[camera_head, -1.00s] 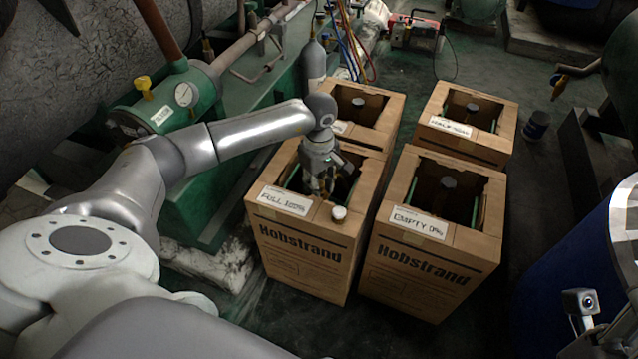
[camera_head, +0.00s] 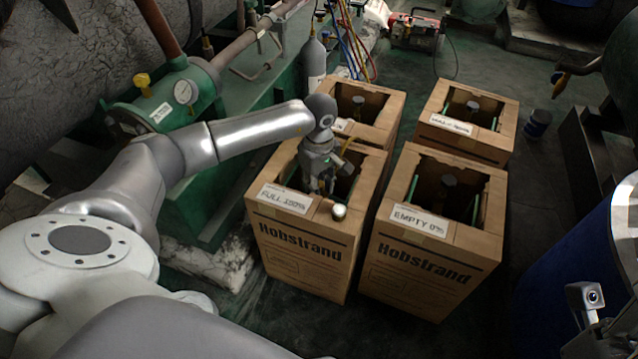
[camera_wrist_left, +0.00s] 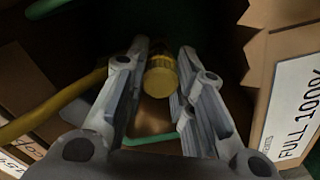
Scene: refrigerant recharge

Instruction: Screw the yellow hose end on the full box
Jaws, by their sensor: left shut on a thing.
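The full box (camera_head: 305,247) is a brown carton labelled "FULL 100%", open at the top, at the front left of the boxes. Its label also shows in the left wrist view (camera_wrist_left: 292,115). My left gripper (camera_head: 322,186) points down into its opening. In the left wrist view my left gripper (camera_wrist_left: 160,90) has its fingers on both sides of the yellow hose end (camera_wrist_left: 161,77), a ribbed brass-yellow fitting, and is shut on it. The yellow hose (camera_wrist_left: 52,106) runs off to the left. The cylinder's valve under the fitting is hidden.
A small white cap (camera_head: 338,211) sits on the full box's front rim. The "EMPTY 0%" box (camera_head: 425,255) stands close on the right, with two more boxes behind. A green machine with a gauge (camera_head: 185,94) is on the left.

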